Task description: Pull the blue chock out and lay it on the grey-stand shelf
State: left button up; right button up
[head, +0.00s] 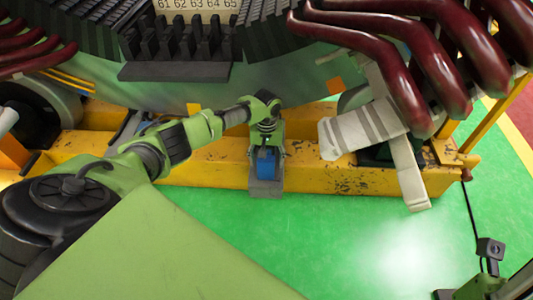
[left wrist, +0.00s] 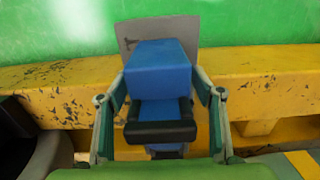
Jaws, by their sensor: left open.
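The blue chock (head: 266,163) sits at the yellow beam below the big stator, with a grey plate (head: 265,186) at its outer side. In the left wrist view the blue chock (left wrist: 158,68) has a black bar (left wrist: 160,132) across its near face, and the grey plate (left wrist: 128,38) stands behind it. My left gripper (head: 267,149) reaches down to the chock. In the left wrist view its open fingers (left wrist: 160,96) stand on either side of the chock and bar. I cannot tell whether they touch. I cannot make out a grey-stand shelf.
The yellow beam (head: 210,170) runs along the stator's foot. Dark red coil ends (head: 420,80) and pale wrapped strips (head: 360,128) hang to the right. The green floor (head: 330,235) in front is clear.

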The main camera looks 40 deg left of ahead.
pick_arm(q)
notch_tip(320, 180, up, 12)
jog(key=shift+f, duration=0.1)
dwell(0.4)
